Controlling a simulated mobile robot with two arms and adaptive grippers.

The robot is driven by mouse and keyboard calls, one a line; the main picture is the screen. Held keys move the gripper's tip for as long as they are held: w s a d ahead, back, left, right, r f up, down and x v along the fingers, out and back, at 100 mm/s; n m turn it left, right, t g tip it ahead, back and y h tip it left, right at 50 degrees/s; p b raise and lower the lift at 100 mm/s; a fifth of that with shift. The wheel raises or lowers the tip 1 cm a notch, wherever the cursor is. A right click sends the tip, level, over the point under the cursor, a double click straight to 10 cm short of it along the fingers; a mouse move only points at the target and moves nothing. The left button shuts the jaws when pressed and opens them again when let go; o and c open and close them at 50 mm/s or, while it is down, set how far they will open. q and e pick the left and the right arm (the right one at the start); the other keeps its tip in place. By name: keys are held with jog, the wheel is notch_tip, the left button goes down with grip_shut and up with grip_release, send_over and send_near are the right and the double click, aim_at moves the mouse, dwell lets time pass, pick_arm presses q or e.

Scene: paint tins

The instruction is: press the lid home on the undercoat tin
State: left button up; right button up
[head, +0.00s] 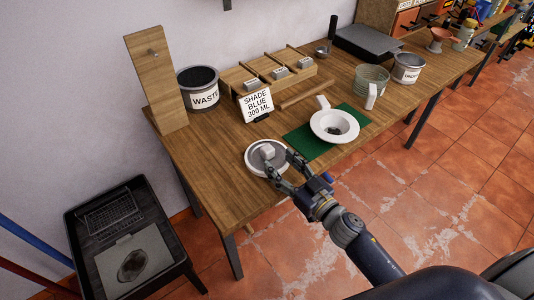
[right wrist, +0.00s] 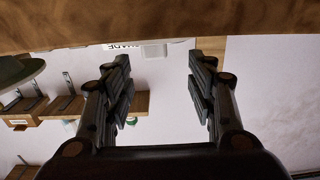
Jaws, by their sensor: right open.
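A tin with a dark-lettered label, probably the undercoat tin (head: 407,68), stands at the right end of the table in the head view. Its label is too small to read surely, and its top looks grey and open. A round pale lid with a knob (head: 255,168) lies flat near the table's front edge. My right gripper (head: 283,163) is open at the lid's right side, with its fingers close to the knob. The right wrist view shows the two fingers (right wrist: 157,78) spread apart with nothing gripped. My left gripper is not in view.
A white dish (head: 318,122) on a green mat (head: 298,143) stands right of the lid. A shade card (head: 257,103), waste tin (head: 199,90), upright board (head: 155,80), wooden rack (head: 240,76) and glass jar (head: 371,78) stand behind. Bare table lies left of the lid.

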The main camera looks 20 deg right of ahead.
aim_at(271, 152)
jog(key=shift+w+a, duration=0.1)
jog(key=shift+w, duration=0.6)
jog(key=x, duration=0.4)
jog(key=shift+w+f+p, duration=0.1)
jog(key=shift+w+p, duration=0.15)
jog(key=shift+p, duration=0.15)
jog(key=shift+w, duration=0.25)
jog(key=shift+s, duration=0.1)
jog(key=shift+c, duration=0.8)
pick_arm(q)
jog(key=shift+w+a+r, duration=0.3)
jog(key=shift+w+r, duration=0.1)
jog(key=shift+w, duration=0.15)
pick_arm(e)
jog(key=c, duration=1)
